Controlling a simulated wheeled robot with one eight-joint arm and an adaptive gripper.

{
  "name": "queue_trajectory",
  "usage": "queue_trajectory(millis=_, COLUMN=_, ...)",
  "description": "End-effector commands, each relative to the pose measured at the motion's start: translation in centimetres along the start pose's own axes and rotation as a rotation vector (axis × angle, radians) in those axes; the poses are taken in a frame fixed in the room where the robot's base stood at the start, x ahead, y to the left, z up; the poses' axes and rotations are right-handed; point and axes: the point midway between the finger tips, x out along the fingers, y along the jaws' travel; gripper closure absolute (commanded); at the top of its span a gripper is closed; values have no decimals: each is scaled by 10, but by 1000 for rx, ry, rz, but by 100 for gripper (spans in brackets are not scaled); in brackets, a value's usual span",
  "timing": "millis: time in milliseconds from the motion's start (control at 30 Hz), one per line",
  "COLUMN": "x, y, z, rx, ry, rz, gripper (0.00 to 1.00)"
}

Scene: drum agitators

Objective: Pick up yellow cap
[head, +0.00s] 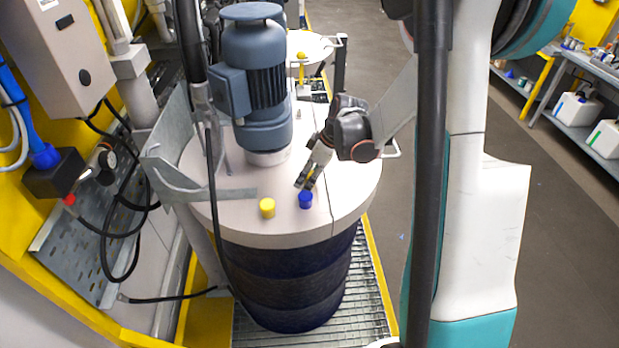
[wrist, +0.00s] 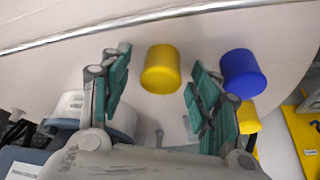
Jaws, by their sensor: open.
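A yellow cap (wrist: 160,69) lies between the spread fingers of my gripper (wrist: 158,88) in the wrist view, just beyond the fingertips, with no visible contact. A blue cap (wrist: 242,73) is right of it, close to the right finger. More yellow (wrist: 248,118) shows partly hidden behind that finger. In the head view my gripper (head: 306,183) is open, tilted down over the pale drum lid (head: 350,190), just above the blue cap (head: 305,200). A yellow cap (head: 267,207) stands to their left. A bit of yellow shows beside the fingers; I cannot tell which cap the wrist view centres on.
A blue-grey motor (head: 255,75) rises from the lid behind the caps. A grey metal bracket (head: 205,192) reaches over the lid's left side. Another drum with a yellow piece (head: 301,55) stands behind. The floor (head: 455,130) to the right is clear.

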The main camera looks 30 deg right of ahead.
Motion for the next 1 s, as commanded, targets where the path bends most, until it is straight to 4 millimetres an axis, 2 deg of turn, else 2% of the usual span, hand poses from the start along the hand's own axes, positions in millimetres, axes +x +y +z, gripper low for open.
queue_trajectory(millis=133, x=0, y=0, z=0, rx=0, ry=0, rz=0, gripper=46)
queue_trajectory(millis=300, x=0, y=0, z=0, rx=0, ry=0, rz=0, gripper=79)
queue_trajectory(millis=767, x=-4, y=0, z=-1, rx=0, ry=0, rz=0, gripper=80)
queue_trajectory(millis=867, x=-10, y=0, z=-4, rx=0, ry=0, rz=0, gripper=80)
queue_trajectory(millis=1000, x=-29, y=0, z=-12, rx=0, ry=0, rz=0, gripper=80)
